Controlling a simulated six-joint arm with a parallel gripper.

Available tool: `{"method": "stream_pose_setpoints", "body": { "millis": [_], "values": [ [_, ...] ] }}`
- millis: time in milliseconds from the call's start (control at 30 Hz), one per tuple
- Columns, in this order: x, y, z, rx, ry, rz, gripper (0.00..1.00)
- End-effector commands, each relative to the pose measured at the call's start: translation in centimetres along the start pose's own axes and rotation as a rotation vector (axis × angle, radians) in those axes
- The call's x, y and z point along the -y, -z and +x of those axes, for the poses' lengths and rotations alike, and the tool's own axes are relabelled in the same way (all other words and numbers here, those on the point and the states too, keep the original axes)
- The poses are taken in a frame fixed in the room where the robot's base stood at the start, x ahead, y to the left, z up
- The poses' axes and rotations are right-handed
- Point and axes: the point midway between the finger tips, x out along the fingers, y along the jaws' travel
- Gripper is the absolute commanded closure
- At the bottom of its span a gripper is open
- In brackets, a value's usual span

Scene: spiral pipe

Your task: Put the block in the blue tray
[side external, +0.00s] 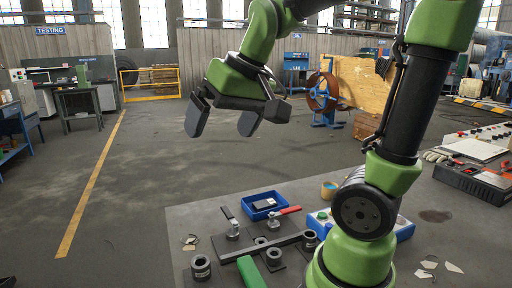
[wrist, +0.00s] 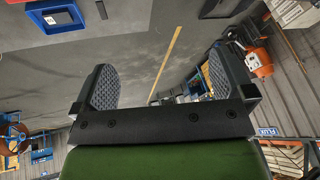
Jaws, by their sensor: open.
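The blue tray (side external: 249,213) stands on the grey work table. A dark block (side external: 264,203) with a pale mark lies inside it. My gripper (side external: 222,118) is raised well above the table, up and to the left of the tray in the side view. Its two fingers are wide apart with nothing between them. The wrist view also shows my gripper (wrist: 158,84) open and empty.
Clamps with red and black handles (side external: 289,210), dark round fittings (side external: 201,267) and a green bar (side external: 250,272) crowd the table in front of the tray. The air around my gripper is clear.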

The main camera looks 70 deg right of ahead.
Motion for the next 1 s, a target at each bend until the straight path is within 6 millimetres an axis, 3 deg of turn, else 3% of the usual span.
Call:
{"method": "stream_pose_setpoints", "body": {
  "millis": [33,133,333,1000],
  "values": [
    [0.9,-2.0,-1.0,-0.026,0.041,-0.024,0.00],
    [1.9,-5.3,-2.1,-0.057,0.108,-0.049,0.00],
    [2.2,-9.2,-2.7,-0.085,0.194,-0.073,0.00],
    [2.2,-9.8,-2.7,-0.087,0.207,-0.073,0.00]
  ]
}}
